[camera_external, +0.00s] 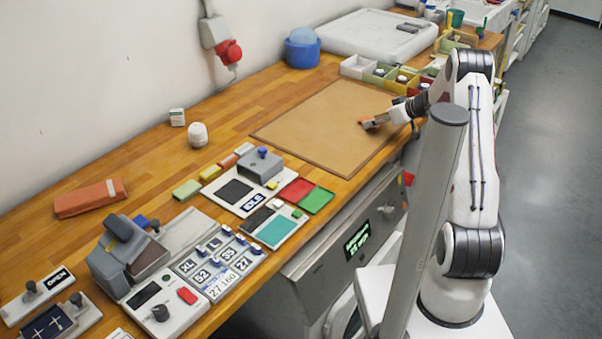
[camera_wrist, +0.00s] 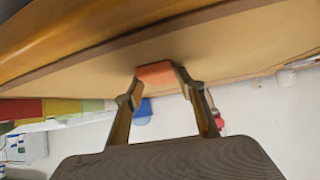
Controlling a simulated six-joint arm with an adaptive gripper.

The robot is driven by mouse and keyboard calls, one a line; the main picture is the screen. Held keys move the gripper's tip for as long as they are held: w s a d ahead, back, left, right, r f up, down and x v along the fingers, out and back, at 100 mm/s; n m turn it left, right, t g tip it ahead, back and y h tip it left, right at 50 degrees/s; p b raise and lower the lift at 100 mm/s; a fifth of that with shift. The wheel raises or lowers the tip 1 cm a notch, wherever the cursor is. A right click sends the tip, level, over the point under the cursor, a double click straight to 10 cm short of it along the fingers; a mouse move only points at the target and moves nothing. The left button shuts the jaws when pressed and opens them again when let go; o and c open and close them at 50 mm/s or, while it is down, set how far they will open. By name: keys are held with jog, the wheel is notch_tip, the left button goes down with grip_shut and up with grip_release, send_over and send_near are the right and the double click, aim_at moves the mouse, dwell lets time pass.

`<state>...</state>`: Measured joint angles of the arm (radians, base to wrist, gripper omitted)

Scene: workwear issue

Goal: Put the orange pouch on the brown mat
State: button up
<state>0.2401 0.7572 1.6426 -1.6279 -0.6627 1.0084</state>
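The orange pouch (camera_external: 90,198), a long reddish-orange piece with a pale band near its right end, lies flat on the wooden table at the left. The brown mat (camera_external: 318,128) lies flat at the back right of the table, and nothing rests on its bare middle. My gripper (camera_external: 370,125) is over the mat's right part, far from the pouch, and points left. In the wrist view, a small orange-red piece (camera_wrist: 156,73) shows between the fingertips. I cannot tell whether it is held or part of the fingers. The mat (camera_wrist: 230,42) fills the upper part of that view.
Small coloured blocks (camera_external: 210,173) and a grey device panel (camera_external: 238,190) lie between pouch and mat. A white jar (camera_external: 197,134) stands near the wall. A grey machine (camera_external: 128,252) is right of and nearer than the pouch. Open bins (camera_external: 358,67) stand behind the mat.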

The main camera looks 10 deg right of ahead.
jog(key=shift+o, duration=0.7)
jog(key=shift+r, duration=0.15)
jog(key=v, duration=1.2)
